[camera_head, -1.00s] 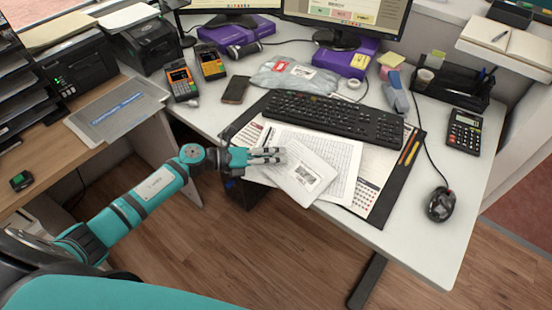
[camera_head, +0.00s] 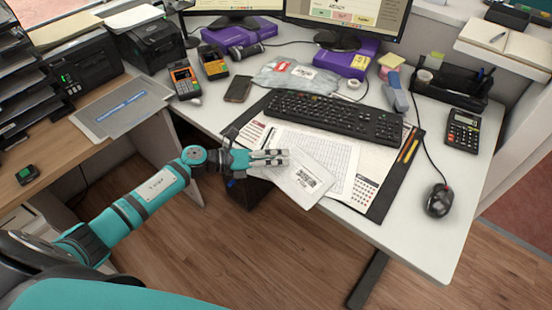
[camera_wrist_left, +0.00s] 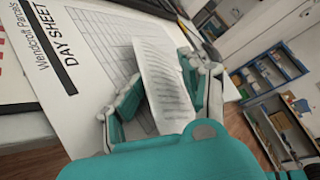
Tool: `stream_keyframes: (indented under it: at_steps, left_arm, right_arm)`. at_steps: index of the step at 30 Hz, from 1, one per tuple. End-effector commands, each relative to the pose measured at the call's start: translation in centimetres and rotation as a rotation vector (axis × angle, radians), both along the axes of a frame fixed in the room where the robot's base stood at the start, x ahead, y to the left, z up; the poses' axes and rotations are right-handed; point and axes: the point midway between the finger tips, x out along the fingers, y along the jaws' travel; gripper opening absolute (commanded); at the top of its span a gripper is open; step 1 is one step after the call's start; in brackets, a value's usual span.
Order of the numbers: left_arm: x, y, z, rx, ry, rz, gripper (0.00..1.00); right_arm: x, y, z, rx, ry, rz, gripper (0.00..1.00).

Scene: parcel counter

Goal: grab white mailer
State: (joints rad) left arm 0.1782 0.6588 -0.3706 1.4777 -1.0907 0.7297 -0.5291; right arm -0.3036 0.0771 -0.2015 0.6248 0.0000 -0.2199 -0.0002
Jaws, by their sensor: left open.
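The white mailer (camera_head: 318,172), with a printed label, lies at the front edge of the desk over the papers, its near corner reaching past the edge. My left gripper (camera_head: 286,157) is open at the mailer's left end. In the left wrist view the white mailer (camera_wrist_left: 163,82) stands between the two spread fingers of the left gripper (camera_wrist_left: 160,92); I cannot tell whether either finger touches it. The fingers hide part of its left end in the head view. My right gripper is not in view.
A day sheet (camera_head: 342,157) lies under the mailer on a dark desk mat (camera_head: 385,205). A black keyboard (camera_head: 335,117) is behind it. A grey plastic mailer (camera_head: 290,78) lies farther back. A mouse (camera_head: 438,201) and calculator (camera_head: 463,128) are at right. The front right desk is clear.

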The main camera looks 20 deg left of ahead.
Motion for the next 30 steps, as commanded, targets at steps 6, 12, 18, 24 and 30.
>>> stream_keyframes:
  at_steps: [6,12,18,24,30]
  left_arm:
    - [-0.3,0.5,-0.3,0.004,0.006,0.002,0.48]
    - [-1.8,2.6,0.3,0.005,0.006,0.002,0.48]
    - [-3.5,5.0,1.1,0.002,0.004,0.0,0.48]
    - [-4.4,6.3,1.6,0.0,0.0,-0.001,0.48]
    - [-4.5,6.5,1.7,0.0,-0.001,-0.001,0.48]
  right_arm:
    - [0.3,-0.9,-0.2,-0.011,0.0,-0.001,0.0]
    - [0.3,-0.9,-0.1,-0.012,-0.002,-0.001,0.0]
    - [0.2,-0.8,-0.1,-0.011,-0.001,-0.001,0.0]
    - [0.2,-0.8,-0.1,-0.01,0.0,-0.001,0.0]
    - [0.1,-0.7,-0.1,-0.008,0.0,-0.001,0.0]
